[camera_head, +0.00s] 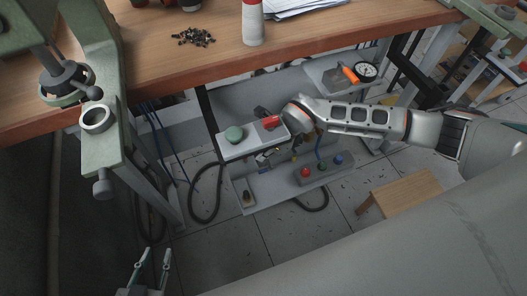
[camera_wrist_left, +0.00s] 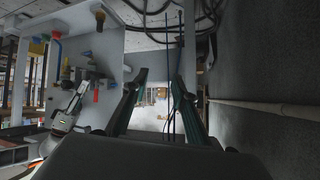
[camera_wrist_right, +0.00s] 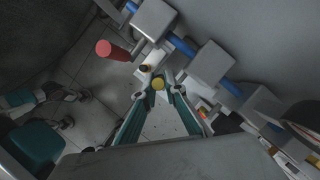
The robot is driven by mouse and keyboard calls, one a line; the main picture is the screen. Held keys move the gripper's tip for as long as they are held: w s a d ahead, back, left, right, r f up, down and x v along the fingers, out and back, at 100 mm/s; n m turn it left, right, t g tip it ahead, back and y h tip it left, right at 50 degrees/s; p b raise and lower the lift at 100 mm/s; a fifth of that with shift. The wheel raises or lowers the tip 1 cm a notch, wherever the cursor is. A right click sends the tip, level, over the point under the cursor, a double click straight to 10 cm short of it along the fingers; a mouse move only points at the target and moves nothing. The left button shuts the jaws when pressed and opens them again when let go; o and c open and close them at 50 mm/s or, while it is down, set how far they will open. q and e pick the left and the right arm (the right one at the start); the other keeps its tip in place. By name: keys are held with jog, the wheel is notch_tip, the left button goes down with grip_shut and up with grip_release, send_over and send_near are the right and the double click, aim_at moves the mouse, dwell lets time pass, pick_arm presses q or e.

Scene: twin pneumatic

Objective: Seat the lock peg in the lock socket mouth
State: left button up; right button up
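My left gripper (camera_head: 150,266) is open and empty at the lower left of the head view, well away from the pneumatic unit. Its spread fingers (camera_wrist_left: 161,78) show nothing between them in the left wrist view. My right arm reaches over the unit, and its gripper is mostly hidden in the head view. I cannot tell which part is the lock peg or the socket.
A red cylinder (camera_wrist_right: 117,51), grey blocks (camera_wrist_right: 199,64) and blue tube (camera_wrist_right: 230,87) crowd the right gripper. A wooden workbench (camera_head: 190,65) overhangs behind; a wooden stool (camera_head: 403,191) stands to the right.

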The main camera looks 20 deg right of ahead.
pick_arm(q)
jog(key=shift+f, duration=0.1)
pick_arm(e)
jog(key=o, duration=0.3)
